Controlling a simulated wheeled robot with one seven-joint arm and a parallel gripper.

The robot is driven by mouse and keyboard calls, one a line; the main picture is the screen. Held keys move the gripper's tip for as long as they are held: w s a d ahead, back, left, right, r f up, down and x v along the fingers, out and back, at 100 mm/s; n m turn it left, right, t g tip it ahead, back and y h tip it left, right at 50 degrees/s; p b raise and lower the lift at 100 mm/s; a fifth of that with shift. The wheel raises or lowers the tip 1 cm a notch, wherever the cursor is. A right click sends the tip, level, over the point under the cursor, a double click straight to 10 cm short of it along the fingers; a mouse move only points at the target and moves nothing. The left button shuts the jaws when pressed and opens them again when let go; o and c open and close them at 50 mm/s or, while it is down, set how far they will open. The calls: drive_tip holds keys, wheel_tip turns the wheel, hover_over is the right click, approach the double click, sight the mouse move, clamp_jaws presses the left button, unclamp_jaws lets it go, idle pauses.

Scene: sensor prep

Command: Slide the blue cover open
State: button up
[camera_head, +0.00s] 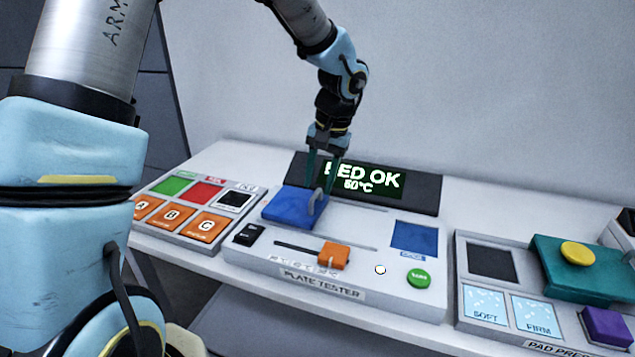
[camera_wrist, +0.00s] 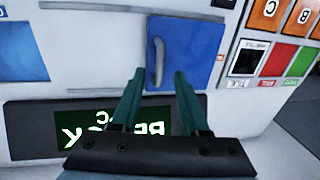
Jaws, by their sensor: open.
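The blue cover (camera_head: 290,207) is a flat square plate on the left part of the plate tester (camera_head: 357,255), with a grey upright handle (camera_head: 316,203) near its right edge. It also shows in the wrist view (camera_wrist: 203,47), where the handle (camera_wrist: 156,60) stands along its left side. My gripper (camera_head: 322,186) is over the cover, at the handle. In the wrist view its two green fingers (camera_wrist: 158,80) are apart, one to each side of the handle's line. Whether they touch the handle cannot be told.
A display (camera_head: 365,182) reading "BED OK 50°C" stands behind. A blue square (camera_head: 415,238) is at the tester's right. An orange slider (camera_head: 333,256), a black switch (camera_head: 248,234) and a green button (camera_head: 418,278) are in front. Other panels stand left (camera_head: 227,212) and right (camera_head: 487,262).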

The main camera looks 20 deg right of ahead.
drive_tip(key=shift+a+f, duration=0.1)
drive_tip(key=shift+f, duration=0.65)
drive_tip(key=shift+c, duration=0.4)
clamp_jaws()
idle(0.5)
